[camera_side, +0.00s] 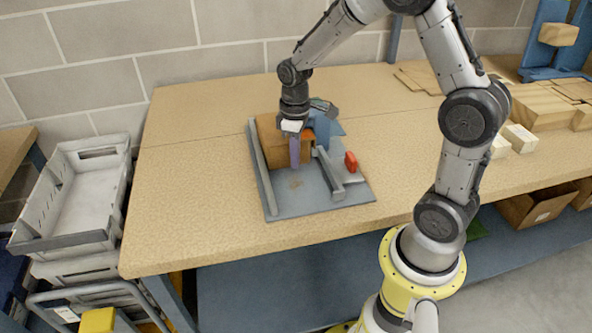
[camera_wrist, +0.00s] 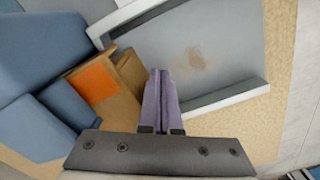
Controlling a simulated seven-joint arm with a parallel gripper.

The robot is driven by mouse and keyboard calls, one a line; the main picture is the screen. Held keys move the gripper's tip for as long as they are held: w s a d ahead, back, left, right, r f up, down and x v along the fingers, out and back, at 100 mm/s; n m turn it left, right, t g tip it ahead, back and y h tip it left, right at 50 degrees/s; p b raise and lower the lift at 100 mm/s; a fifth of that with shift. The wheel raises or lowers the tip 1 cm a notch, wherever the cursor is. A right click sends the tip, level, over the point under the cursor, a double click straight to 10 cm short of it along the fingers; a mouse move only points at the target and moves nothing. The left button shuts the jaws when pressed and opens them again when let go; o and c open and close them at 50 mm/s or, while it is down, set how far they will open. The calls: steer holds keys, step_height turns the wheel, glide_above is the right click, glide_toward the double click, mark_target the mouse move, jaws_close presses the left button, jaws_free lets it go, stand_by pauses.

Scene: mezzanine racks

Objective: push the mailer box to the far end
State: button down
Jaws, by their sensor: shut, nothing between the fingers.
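The brown mailer box (camera_side: 268,140) sits at the back of a grey channel board (camera_side: 315,203), beside its left rail (camera_side: 263,175). An orange patch shows on the box. My gripper (camera_side: 295,164) points down at the near side of the box, its purple fingers together with nothing between them. It hides part of the box. In the wrist view the fingers (camera_wrist: 162,98) are close beside the box (camera_wrist: 118,90); I cannot tell whether they touch it. The board's bare floor (camera_wrist: 215,45), with a brown stain, shows on the other side of the fingers.
A short right rail (camera_side: 329,176) and a red part (camera_side: 351,161) stand right of the channel. A blue piece (camera_side: 325,128) stands behind it. The tan bench (camera_side: 185,180) is clear to the left. Wooden blocks (camera_side: 540,108) lie at the right. Grey crates (camera_side: 75,195) stand left of the bench.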

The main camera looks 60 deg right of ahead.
steer(key=shift+w+d, duration=0.1)
steer(key=shift+w+d, duration=0.3)
steer(key=shift+w+d, duration=0.1)
stand_by(0.5)
steer(key=shift+w+d, duration=0.35)
steer(key=shift+w+d, duration=0.1)
stand_by(0.4)
steer(key=shift+w+d, duration=0.3)
steer(key=shift+w+d, duration=0.1)
stand_by(0.3)
steer(key=shift+s+a, duration=0.25)
stand_by(0.7)
steer(key=shift+r, duration=0.1)
